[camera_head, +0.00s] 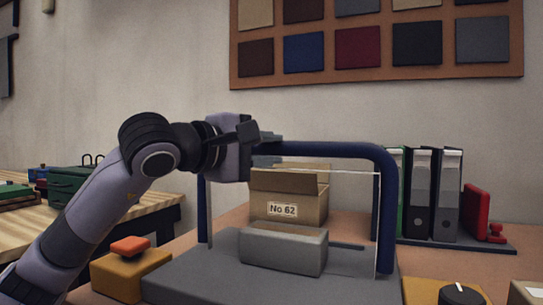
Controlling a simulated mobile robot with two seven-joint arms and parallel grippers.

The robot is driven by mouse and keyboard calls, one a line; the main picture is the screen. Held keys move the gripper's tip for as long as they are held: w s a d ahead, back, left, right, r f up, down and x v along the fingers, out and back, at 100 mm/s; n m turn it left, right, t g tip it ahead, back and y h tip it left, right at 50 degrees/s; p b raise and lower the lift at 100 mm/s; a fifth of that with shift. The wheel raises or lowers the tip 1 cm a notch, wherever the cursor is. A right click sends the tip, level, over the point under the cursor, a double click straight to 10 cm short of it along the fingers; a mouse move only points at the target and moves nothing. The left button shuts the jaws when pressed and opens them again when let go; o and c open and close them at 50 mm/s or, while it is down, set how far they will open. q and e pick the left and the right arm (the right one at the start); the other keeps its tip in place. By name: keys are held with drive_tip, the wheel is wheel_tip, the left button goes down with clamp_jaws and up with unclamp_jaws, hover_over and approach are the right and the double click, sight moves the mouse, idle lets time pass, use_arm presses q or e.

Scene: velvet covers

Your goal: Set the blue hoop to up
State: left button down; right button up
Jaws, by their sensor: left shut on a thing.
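The blue hoop (387,215) stands upright over a grey base (215,275), with a clear panel inside its frame. Its top bar runs level across the middle of the view. My left gripper (257,138) is at the left end of the top bar and is shut on the hoop. The gripper and wrist hide the hoop's upper left corner. A grey block (284,248) sits on the base below the top bar. My right gripper is not in view.
A cardboard box (289,205) marked No 62 stands behind the hoop. Binders (433,190) stand at the right. An orange button (131,246) on a yellow box is at the left. A black knob (460,294) is front right.

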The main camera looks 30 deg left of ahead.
use_arm(q)
drive_tip(key=shift+s+d+f, duration=0.15)
drive_tip(key=shift+s+f, duration=0.05)
drive_tip(key=shift+f, duration=0.35)
drive_tip(key=c, duration=0.9)
unclamp_jaws()
drive_tip(key=shift+r, duration=0.2)
